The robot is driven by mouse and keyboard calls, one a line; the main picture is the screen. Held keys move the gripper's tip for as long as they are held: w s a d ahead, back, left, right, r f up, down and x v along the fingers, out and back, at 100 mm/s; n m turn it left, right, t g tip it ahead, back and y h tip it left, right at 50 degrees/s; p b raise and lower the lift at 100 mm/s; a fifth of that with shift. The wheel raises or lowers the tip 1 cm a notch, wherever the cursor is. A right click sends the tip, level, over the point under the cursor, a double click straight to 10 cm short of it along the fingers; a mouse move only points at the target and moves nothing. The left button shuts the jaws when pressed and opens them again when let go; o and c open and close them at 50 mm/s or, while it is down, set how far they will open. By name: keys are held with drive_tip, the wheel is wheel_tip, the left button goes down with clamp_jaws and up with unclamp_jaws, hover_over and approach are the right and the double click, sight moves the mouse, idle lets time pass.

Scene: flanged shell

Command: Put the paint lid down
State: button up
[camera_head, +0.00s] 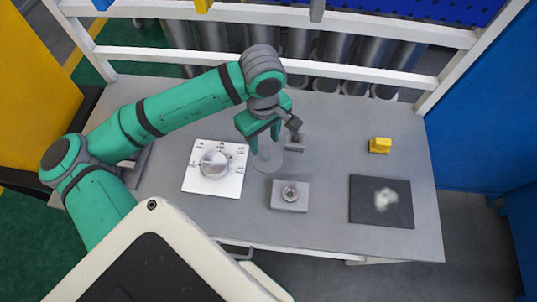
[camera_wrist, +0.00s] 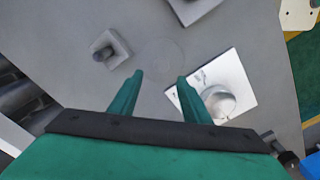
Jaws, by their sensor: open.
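No clearly recognisable paint lid shows. A faint, flat grey disc or round mark (camera_head: 268,158) lies on the grey table below my gripper. It also shows as a pale circle in the wrist view (camera_wrist: 160,53), and I cannot tell whether it is the lid. My gripper (camera_head: 265,144) points down over the table beside this round shape. In the wrist view its two green fingers (camera_wrist: 160,78) are apart with nothing between them.
A white panel with a round knob (camera_head: 231,185) lies left of my gripper. A grey block with a round fitting (camera_head: 280,204) is in front. A small grey block with a peg (camera_wrist: 122,49) is close by. A yellow block (camera_head: 380,146) and dark mat (camera_head: 365,213) are right.

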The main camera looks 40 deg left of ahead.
sight(266, 153)
drive_tip(key=shift+s+d+f, duration=0.1)
drive_tip(key=shift+d+f, duration=0.15)
drive_tip(key=shift+f, duration=0.95)
drive_tip(key=shift+s+d+f, duration=0.1)
drive_tip(key=shift+d+f, duration=0.1)
drive_tip(key=shift+f, duration=0.95)
drive_tip(key=shift+c, duration=0.6)
drive_tip(key=shift+a, duration=0.1)
clamp_jaws()
drive_tip(key=shift+r, duration=0.1)
